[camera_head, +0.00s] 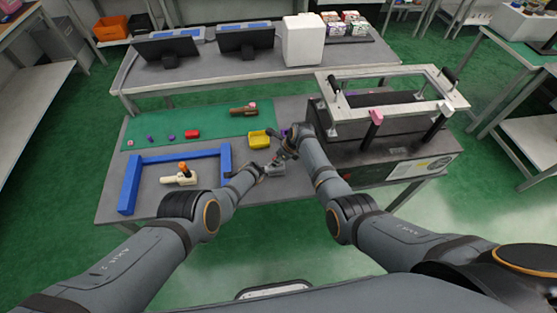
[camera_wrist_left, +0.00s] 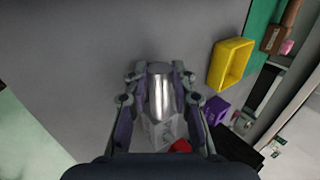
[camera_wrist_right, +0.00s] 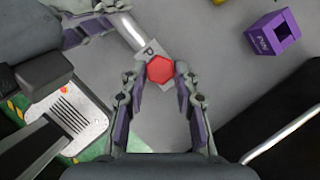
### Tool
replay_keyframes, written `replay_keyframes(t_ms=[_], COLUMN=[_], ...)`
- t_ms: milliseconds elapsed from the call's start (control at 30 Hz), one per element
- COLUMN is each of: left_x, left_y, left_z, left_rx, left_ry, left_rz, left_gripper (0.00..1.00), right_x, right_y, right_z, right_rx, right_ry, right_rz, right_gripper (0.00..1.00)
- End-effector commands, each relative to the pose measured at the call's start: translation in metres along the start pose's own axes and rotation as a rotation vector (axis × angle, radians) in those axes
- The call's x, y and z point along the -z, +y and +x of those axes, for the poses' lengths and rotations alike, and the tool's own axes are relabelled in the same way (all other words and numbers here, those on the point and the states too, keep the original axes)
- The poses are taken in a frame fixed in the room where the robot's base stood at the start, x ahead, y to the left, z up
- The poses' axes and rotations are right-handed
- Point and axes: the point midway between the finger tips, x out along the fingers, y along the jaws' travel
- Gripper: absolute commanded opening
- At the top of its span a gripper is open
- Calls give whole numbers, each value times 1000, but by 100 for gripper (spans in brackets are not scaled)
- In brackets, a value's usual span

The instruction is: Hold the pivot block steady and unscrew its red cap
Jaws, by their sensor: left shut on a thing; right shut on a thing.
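The pivot block (camera_wrist_right: 149,47) is a pale grey block with a silver cylindrical shaft (camera_wrist_left: 160,95). It shows small in the head view (camera_head: 275,170). My left gripper (camera_wrist_left: 158,72) is shut around the shaft; its fingers lie along both sides. The red cap (camera_wrist_right: 159,69) is hexagonal and sits on the block. My right gripper (camera_wrist_right: 158,75) is shut on it, a fingertip at each side. The cap also shows partly in the left wrist view (camera_wrist_left: 181,146). In the head view, my left gripper (camera_head: 264,169) and my right gripper (camera_head: 283,156) are close together over the table.
A yellow bin (camera_head: 258,140) and a purple bin (camera_wrist_right: 272,34) stand close by. A dark machine with a pale frame (camera_head: 390,85) fills the right side. A blue frame (camera_head: 128,185) and an orange-topped lever fixture (camera_head: 181,176) stand at left. The green mat (camera_head: 215,125) lies behind.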

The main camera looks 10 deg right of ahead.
Motion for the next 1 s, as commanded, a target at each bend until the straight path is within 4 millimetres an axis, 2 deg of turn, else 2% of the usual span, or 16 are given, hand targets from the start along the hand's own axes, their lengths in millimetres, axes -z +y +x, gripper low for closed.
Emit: replay_keyframes(t_ms=[333,700,967,1000], left_x=[0,0,0,0], left_y=[0,0,0,0], left_z=[0,0,0,0], left_rx=[1,1,1,1], left_ry=[0,0,0,0], left_rz=[0,0,0,0], left_gripper=[0,0,0,30], right_x=[-1,-11,-12,-12], right_y=[0,0,0,0], right_z=[-2,-27,-29,-29], right_rx=[0,-1,-1,-1], right_ry=[0,0,0,0], right_rz=[0,1,1,1], right_gripper=[0,0,0,0])
